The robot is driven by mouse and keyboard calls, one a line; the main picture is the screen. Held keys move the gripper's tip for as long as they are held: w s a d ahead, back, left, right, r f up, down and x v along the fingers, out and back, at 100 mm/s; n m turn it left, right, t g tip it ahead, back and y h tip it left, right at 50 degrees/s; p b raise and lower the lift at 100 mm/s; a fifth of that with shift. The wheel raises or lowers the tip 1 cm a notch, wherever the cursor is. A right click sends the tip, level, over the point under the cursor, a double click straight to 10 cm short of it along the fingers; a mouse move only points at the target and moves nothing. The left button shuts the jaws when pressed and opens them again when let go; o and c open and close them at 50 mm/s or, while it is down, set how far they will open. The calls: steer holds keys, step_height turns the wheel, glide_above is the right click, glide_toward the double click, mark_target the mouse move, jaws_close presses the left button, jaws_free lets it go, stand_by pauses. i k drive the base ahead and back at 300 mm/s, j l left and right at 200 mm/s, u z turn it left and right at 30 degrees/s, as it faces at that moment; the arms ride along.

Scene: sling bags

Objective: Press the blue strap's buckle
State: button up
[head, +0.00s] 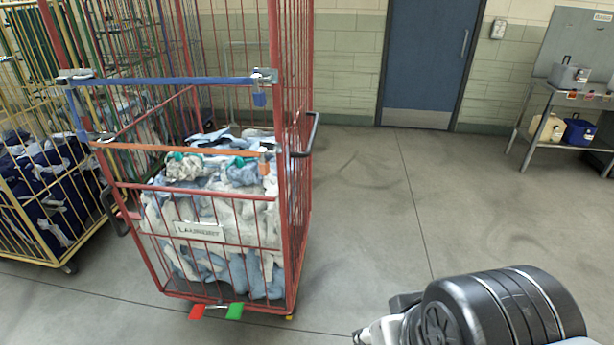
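The blue strap (165,80) runs level across the upper front of a red wire laundry cage (290,200). My arm shows at the lower right, well apart from the cage. A pale, narrow end piece (368,335), possibly part of my gripper, is cut off by the bottom edge, and its fingers cannot be made out.
An orange strap (180,149) crosses below the blue one. A yellow cage (40,245) stands left. Floor to the right is clear, up to a blue door (425,60) and a grey bench (570,95).

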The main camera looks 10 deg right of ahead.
mark_target(60, 82)
steer(key=i+j+u, duration=0.2)
steer(key=j+u, duration=0.15)
steer(key=i+j+u, duration=0.3)
steer(key=j, duration=0.2)
steer(key=i+j+u, duration=0.35)
steer(key=k+j, duration=0.05)
steer(key=k, duration=0.05)
